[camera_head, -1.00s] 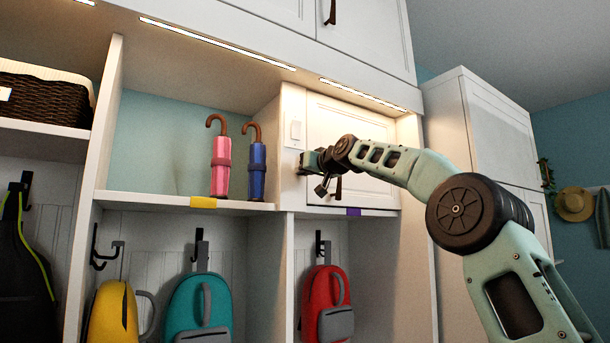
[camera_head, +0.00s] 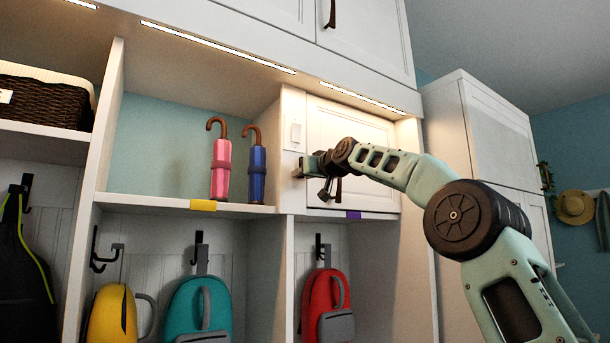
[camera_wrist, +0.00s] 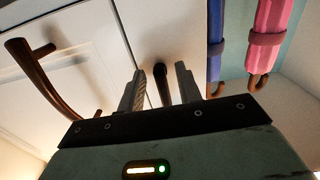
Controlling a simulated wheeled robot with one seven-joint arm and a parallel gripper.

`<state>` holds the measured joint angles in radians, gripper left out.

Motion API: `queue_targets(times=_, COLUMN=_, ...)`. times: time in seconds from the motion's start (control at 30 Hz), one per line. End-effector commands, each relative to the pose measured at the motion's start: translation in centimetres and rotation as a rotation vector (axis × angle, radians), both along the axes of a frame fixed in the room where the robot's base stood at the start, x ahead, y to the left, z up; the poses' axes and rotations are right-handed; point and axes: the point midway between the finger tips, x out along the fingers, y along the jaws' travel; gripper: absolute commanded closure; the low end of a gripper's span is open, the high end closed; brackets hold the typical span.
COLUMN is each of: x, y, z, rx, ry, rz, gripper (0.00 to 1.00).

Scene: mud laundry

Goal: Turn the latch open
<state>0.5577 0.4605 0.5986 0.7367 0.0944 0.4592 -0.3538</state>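The small white cabinet door (camera_head: 350,125) is closed, above the shelf at the middle right of the head view. My gripper (camera_head: 302,168) is at the door's left edge, in front of the cabinet frame. In the wrist view, my gripper (camera_wrist: 161,88) is open, with a finger on each side of a dark, rod-like latch (camera_wrist: 160,76). Gaps show between the latch and both fingers. The latch's far end meets the white surface near the door seam. The latch cannot be made out behind my gripper in the head view. A brown curved door handle (camera_wrist: 36,75) is left of the fingers.
A pink umbrella (camera_head: 221,168) and a blue umbrella (camera_head: 257,172) stand on the open shelf left of my gripper. A white switch plate (camera_head: 295,132) is just above it. Backpacks hang below, including a red one (camera_head: 322,300).

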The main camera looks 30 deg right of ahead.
Motion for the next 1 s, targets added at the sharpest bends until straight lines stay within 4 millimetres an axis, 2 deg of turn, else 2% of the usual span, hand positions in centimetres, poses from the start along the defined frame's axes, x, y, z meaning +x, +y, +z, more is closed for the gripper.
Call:
queue_targets(times=0.23, x=-0.2, y=0.0, z=0.0, rx=0.0, ry=-0.002, rz=-0.001, gripper=0.65)
queue_targets(times=0.37, x=-1.4, y=-0.2, z=-0.3, rx=0.001, ry=-0.003, rz=-0.002, gripper=0.65)
queue_targets(times=0.47, x=-3.0, y=-0.2, z=-0.5, rx=-0.001, ry=-0.003, rz=-0.003, gripper=0.65)
queue_targets(times=1.0, x=-14.2, y=-0.5, z=-0.5, rx=-0.002, ry=-0.003, rz=-0.004, gripper=0.65)
